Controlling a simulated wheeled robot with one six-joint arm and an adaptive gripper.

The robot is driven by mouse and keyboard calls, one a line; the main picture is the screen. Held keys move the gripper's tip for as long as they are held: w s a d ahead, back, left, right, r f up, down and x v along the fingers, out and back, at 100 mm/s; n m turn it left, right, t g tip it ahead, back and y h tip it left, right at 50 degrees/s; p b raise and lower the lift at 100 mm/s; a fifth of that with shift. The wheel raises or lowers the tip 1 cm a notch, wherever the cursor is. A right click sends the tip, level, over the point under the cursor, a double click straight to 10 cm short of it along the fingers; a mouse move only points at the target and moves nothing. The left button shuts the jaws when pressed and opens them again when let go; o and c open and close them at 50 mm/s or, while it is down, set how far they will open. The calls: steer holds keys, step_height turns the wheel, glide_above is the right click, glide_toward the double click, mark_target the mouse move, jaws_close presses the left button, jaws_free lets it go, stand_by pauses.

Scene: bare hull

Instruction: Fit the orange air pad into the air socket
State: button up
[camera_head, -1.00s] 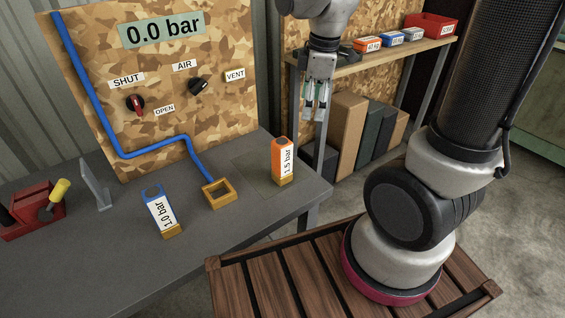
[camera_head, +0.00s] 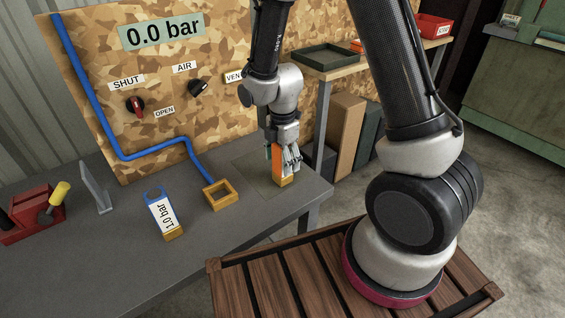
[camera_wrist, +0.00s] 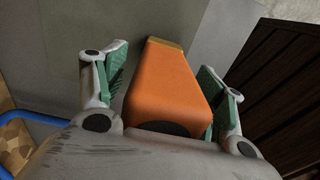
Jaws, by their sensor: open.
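The orange air pad (camera_head: 277,158) stands upright on the right part of the grey table, on its wooden foot. My gripper (camera_head: 287,165) is over it, fingers pointing down and partly hiding it. In the wrist view the orange pad (camera_wrist: 170,88) lies between the two green-padded fingers of my gripper (camera_wrist: 165,95); the fingers are open, with a gap at the left finger. The air socket (camera_head: 219,195), a square wooden frame, sits on the table to the left, at the end of the blue hose (camera_head: 150,148). It looks empty.
The board (camera_head: 190,60) behind reads 0.0 bar, with a red knob (camera_head: 135,106) and a black knob (camera_head: 198,87).

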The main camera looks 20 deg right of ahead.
steer(key=shift+f, duration=0.25)
steer(key=c, duration=1.2)
steer(key=shift+c, duration=0.2)
steer(key=shift+r, duration=0.1)
